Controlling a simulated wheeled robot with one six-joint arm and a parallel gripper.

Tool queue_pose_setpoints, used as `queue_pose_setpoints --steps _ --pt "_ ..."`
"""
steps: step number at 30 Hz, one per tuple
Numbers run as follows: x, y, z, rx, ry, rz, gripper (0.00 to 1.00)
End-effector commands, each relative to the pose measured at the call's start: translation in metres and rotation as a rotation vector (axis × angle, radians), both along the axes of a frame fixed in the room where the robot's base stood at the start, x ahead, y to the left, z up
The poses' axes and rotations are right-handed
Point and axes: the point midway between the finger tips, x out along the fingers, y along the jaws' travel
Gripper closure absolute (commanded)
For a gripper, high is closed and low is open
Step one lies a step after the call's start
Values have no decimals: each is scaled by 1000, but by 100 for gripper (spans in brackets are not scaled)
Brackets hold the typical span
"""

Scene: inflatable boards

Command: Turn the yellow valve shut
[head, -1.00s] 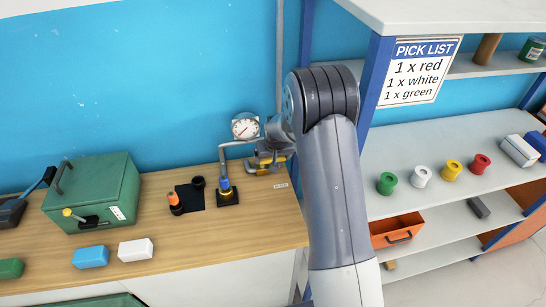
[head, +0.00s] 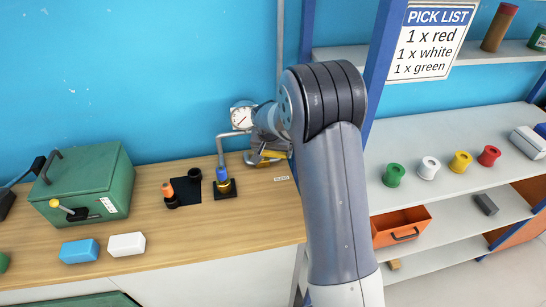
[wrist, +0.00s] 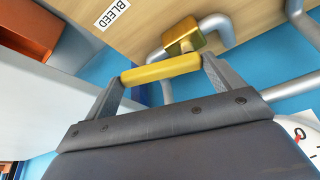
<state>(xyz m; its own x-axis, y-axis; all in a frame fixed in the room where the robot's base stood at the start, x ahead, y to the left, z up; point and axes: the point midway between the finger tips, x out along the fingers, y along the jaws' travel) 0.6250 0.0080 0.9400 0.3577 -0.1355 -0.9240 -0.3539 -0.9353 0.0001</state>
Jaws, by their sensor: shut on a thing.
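The yellow valve handle (wrist: 160,68) is a short bar in the wrist view. My gripper (wrist: 160,80) is shut on it, with one finger at each end of the bar. A brass-yellow valve body (wrist: 184,37) on a grey pipe sits just beyond the handle. In the head view my gripper (head: 268,157) is at the back right of the wooden bench, by the grey pipe (head: 219,150), and a bit of yellow shows there. My arm hides part of the valve in that view.
A round gauge (head: 242,117) is on the pipe behind the gripper; it is partly in the wrist view (wrist: 302,140). A BLEED label (wrist: 112,14) is on the bench. A blue-topped fitting (head: 223,184) stands left of the gripper. A blue shelf post (head: 381,60) stands right.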

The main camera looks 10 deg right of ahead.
Motion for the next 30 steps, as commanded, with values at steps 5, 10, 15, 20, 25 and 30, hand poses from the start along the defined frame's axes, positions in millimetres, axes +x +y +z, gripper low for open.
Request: queue_pose_setpoints --steps 5,10,15,20,25,30 --pt "-4 5 -8 -2 -3 -164 53" --pt "-8 10 -6 -2 -3 -325 53" --pt "-11 15 -5 -2 0 -488 53" --pt "-13 20 -3 -2 -1 -640 53" --pt "-15 26 -2 -2 1 -801 53" --pt "-16 31 -1 -2 2 -947 53"
